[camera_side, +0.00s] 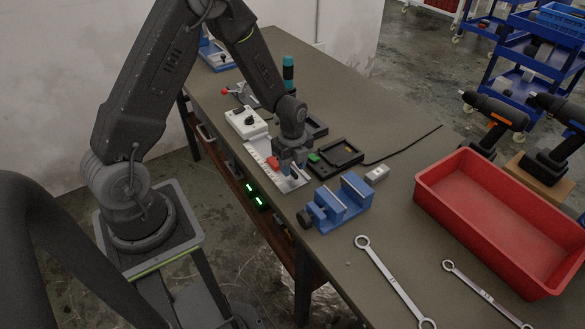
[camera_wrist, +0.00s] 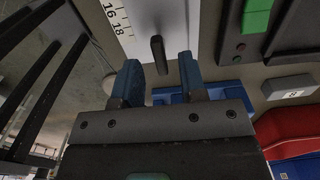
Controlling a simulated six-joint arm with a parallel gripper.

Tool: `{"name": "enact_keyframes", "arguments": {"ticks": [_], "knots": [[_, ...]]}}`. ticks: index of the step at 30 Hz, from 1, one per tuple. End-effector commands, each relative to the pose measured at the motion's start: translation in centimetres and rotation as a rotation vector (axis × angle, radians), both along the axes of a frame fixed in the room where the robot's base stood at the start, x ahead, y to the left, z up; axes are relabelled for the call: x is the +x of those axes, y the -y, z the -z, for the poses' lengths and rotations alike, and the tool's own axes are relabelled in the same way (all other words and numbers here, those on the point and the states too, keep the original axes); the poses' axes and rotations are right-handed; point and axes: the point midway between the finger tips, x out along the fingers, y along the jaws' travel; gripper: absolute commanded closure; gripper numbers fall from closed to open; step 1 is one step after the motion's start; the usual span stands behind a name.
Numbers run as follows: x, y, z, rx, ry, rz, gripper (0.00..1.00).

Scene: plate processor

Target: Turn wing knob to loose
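The wing knob (camera_wrist: 158,52) shows in the wrist view as a narrow dark upright bar at the end of a white plate (camera_wrist: 117,14) marked with a scale. My gripper (camera_wrist: 159,63) is open, with its two blue fingers apart on either side of the knob's lower end. A gap shows between the knob and each finger; I cannot tell whether the tips reach its height. In the side view my gripper (camera_side: 289,170) is low over the white plate (camera_side: 258,150), close to a small red part (camera_side: 272,163). The knob cannot be made out there.
A blue vise (camera_side: 340,203) stands to the right of my gripper. A black device with a green button (camera_side: 335,156) lies behind it. A white box with dark knobs (camera_side: 246,122) is farther left. A red bin (camera_side: 425,198) and wrenches (camera_side: 394,280) lie to the right.

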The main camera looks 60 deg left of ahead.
Motion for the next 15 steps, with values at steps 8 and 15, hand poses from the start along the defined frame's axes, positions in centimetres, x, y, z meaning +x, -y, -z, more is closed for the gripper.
{"name": "enact_keyframes", "arguments": {"ticks": [8,15], "knots": [[0.00,0.00,1.47,0.000,0.000,0.000,0.62],[0.01,-0.01,1.44,0.000,0.001,0.000,0.66]]}}
